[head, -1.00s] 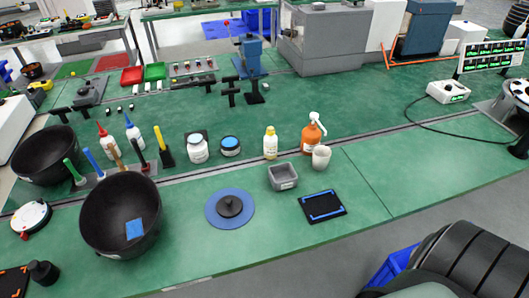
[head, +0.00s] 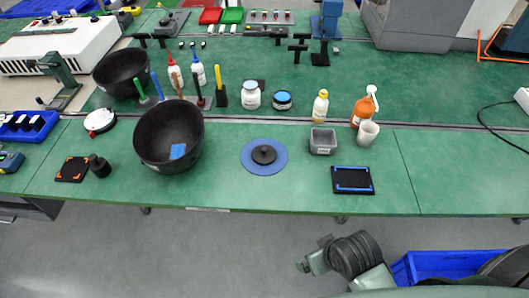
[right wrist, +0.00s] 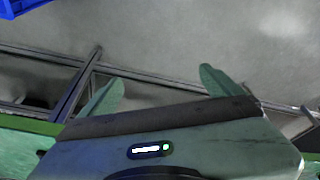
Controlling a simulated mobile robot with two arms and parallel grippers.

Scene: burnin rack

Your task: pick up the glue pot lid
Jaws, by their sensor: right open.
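A low jar with a blue top (head: 283,100) and a white jar with a label (head: 251,95) stand side by side near the middle of the green bench. A blue disc (head: 250,166) with a black knob (head: 264,154) on it lies closer to the front edge. I cannot tell for sure which of these is the glue pot lid. My right gripper (head: 316,256) is in front of the bench, over the floor, well short of these things. The right wrist view shows its two fingers (right wrist: 158,90) apart with nothing between them. My left gripper is not in view.
A large black bowl (head: 148,158) stands left of the disc. A grey bin (head: 322,143), a white cup (head: 367,133), an orange bottle (head: 361,112) and a black tray with blue bars (head: 353,190) are to the right. A blue crate (head: 448,262) is below the bench.

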